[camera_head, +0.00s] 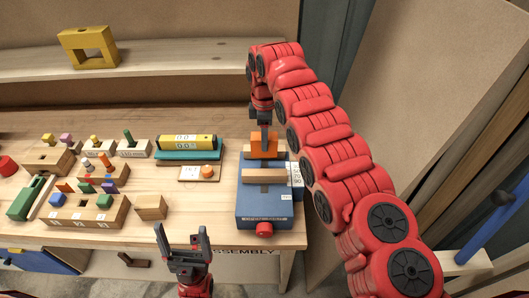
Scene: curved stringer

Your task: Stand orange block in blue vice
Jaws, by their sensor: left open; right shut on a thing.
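The blue vice (264,205) stands near the right end of the workbench, with a wooden jaw piece across it and a red knob at its front. The orange block (256,148) is at the back part of the vice, upright. My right gripper (264,134) comes down from above and is shut on the orange block. Whether the block's lower edge touches the vice is hard to tell. My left gripper (182,244) is open and empty, in front of the bench's front edge, left of the vice.
Left of the vice lie a yellow level on a teal base (188,149) and a small board with an orange knob (200,173). Wooden peg blocks (85,211) and a green tool (27,200) fill the left side. A yellow frame (88,47) sits on the back shelf.

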